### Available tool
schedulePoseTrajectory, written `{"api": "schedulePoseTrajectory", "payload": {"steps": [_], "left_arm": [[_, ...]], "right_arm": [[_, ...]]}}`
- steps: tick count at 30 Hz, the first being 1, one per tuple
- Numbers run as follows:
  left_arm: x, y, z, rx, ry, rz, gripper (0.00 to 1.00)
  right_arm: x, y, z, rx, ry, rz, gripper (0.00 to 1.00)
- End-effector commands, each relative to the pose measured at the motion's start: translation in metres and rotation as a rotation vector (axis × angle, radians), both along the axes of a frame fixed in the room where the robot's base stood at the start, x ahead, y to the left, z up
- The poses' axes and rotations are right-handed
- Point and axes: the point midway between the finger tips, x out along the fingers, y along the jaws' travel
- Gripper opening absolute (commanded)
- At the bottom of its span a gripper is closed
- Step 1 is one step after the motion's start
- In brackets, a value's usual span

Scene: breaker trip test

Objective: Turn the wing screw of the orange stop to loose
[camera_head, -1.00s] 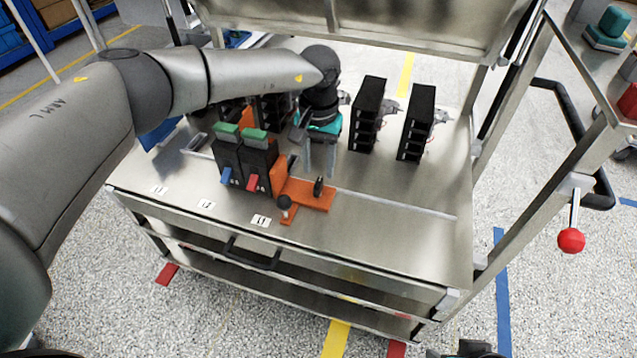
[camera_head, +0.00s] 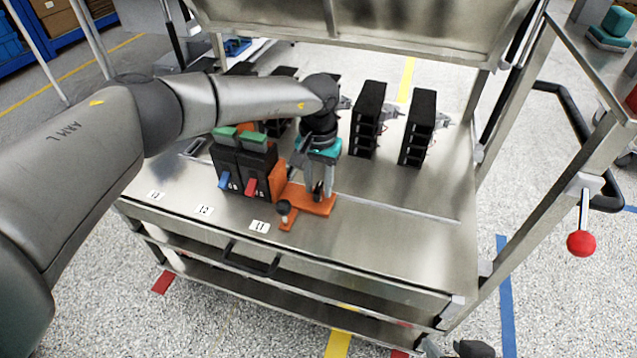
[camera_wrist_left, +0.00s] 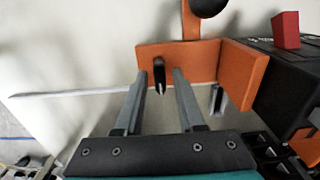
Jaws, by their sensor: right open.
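The orange stop (camera_head: 307,202) lies on the bench top beside two black breakers, its upright plate against the near one. It also shows in the left wrist view (camera_wrist_left: 204,58). Its dark wing screw (camera_wrist_left: 159,72) stands on the flat orange part. My left gripper (camera_head: 318,192) points down over the stop, open. In the left wrist view its two fingers (camera_wrist_left: 160,76) stand one on each side of the wing screw, with small gaps visible. My right gripper (camera_head: 473,349) shows only partly at the bottom edge.
The breakers (camera_head: 241,170) carry green tops and blue and red levers. Taller black units (camera_head: 368,120) stand behind to the right. A slot runs along the bench top (camera_head: 390,245); its front right is clear. A red ball lever (camera_head: 581,243) hangs at the right.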

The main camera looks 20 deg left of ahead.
Motion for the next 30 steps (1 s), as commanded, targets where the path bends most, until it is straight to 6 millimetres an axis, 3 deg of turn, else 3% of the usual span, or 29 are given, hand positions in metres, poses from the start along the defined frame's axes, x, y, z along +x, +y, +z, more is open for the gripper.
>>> {"api": "schedulePoseTrajectory", "payload": {"steps": [1, 10, 30], "left_arm": [[0.0, -0.0001, 0.0, 0.0, 0.0, 0.0, 0.32], [0.0, -0.0001, 0.0002, 0.0, 0.0, 0.0, 0.0], [0.0001, 0.0, 0.0009, 0.0, 0.0, 0.055, 0.0]], "right_arm": [[0.0, -0.0001, 0.0, 0.0, 0.0, 0.0, 0.5], [0.0001, -0.0003, 0.0001, -0.001, 0.0, -0.001, 0.5], [-0.005, -0.0026, -0.0007, -0.011, 0.029, -0.002, 0.5]]}}
